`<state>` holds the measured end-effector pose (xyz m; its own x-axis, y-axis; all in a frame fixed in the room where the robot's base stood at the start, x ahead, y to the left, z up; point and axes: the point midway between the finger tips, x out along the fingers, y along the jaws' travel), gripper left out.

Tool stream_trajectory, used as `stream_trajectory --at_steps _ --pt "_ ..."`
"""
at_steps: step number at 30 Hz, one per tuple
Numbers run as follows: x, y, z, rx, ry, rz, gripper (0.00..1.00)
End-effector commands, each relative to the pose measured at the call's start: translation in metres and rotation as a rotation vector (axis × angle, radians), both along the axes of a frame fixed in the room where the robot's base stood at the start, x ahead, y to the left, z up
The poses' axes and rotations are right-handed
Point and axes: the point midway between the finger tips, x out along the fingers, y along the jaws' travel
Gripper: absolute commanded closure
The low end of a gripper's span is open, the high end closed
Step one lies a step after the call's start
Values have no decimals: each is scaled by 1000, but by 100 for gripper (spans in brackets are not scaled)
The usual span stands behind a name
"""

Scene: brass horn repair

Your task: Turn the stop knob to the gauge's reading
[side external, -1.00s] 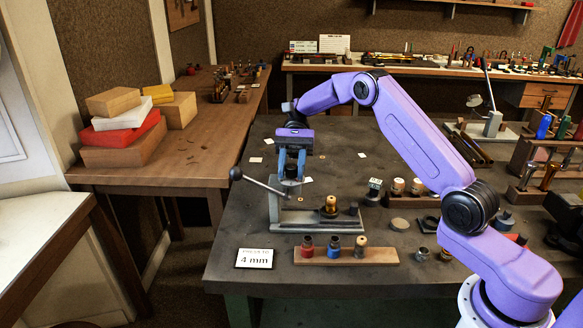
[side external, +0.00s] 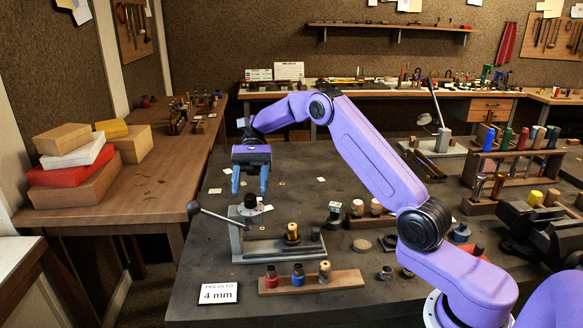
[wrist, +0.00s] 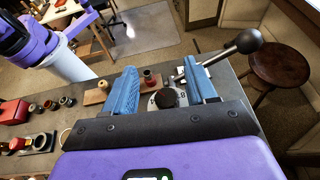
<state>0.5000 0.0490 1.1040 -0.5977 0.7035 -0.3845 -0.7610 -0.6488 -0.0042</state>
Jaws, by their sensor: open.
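The press (side external: 290,247) is a grey stand on the dark bench with a ball-ended lever (side external: 195,208) sticking out to the left. Its stop knob (side external: 250,201) is a dark round cap on top of the left post. In the wrist view the knob (wrist: 167,98) shows between my fingers, above a pale plate with marks too small to read. My gripper (side external: 250,190) is open, pointing down, its blue fingertips at about knob-top height, apart from the knob. A small dark device with a pale face (side external: 335,206), possibly the gauge, stands to the right; its reading is illegible.
A white card (side external: 217,293) reading "PRESS TO 4 mm" lies at the front edge. A wooden rack (side external: 345,279) holding red, blue and tan-topped pieces stands before the press. A brass piece (side external: 292,231) is on the press. Small cylinders stand to the right.

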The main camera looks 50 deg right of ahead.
Motion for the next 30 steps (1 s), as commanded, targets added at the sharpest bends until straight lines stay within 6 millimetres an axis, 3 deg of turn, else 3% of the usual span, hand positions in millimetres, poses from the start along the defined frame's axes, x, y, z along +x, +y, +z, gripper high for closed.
stream_trajectory --at_steps 13,30 --pt "-52 -6 58 -1 1 0 44" --pt "-127 -13 91 0 2 -2 44"
